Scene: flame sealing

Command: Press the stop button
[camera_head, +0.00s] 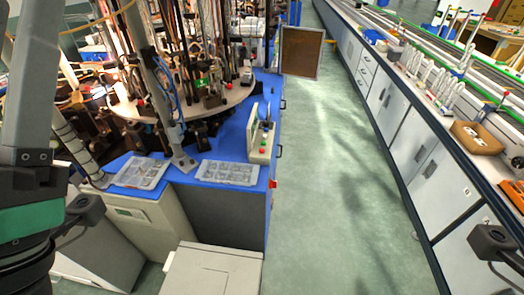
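A small pale control box (262,140) stands on the right edge of the blue machine table, left of the aisle. Small red and green spots that look like buttons show on its front, with a red one (263,150) low down; I cannot tell which is the stop button. A separate red part (272,184) sits on the table's side below the box. My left arm fills the left edge, and a dark part of my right arm shows at the lower right edge. The fingers of both grippers are out of view. Neither visible arm part touches the control box.
Two clear trays with small parts, one left (141,173) and one right (228,172), lie on the blue table (232,125). A round machine platform stands behind. A pale cabinet (212,272) stands in front. The green aisle floor is open; a long bench (440,172) runs along the right.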

